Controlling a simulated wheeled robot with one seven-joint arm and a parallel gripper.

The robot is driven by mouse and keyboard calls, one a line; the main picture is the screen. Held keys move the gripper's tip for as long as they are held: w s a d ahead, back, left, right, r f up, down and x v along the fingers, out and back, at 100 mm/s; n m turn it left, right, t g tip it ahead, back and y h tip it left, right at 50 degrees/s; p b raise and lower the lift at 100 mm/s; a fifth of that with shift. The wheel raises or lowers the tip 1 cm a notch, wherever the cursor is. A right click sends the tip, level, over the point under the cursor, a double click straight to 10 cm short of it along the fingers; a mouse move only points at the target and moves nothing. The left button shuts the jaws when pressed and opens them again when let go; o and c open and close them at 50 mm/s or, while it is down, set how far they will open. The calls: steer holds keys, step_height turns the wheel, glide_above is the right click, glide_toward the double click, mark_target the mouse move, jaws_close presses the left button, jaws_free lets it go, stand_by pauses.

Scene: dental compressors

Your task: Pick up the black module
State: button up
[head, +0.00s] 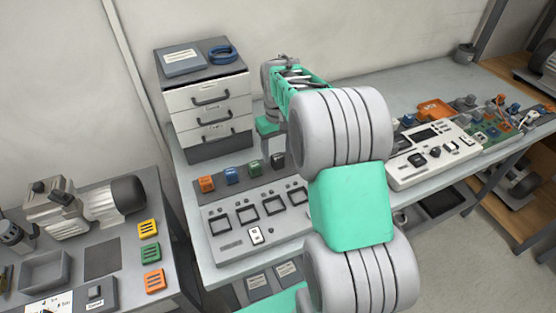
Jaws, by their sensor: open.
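The black module (278,161) stands upright at the right end of a row of small modules, on a dark strip behind a grey panel. To its left stand a green module (255,168), a blue module (232,175) and an orange module (207,184). My gripper (269,128) points down at the end of my arm, just above and behind the black module in the picture. It is open and holds nothing that I can see. Its fingertips are small and hard to make out, and I cannot tell the exact gap to the module.
The grey panel (235,222) with square frames lies in front of the row, partly hidden by my arm. A drawer cabinet (208,105) stands behind left. A white control unit (438,158) and cluttered boards lie right.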

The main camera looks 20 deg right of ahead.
mark_target(278, 156)
step_height(278, 156, down, 3)
steer(key=shift+d+f, duration=0.1)
jaws_close()
stand_by(0.6)
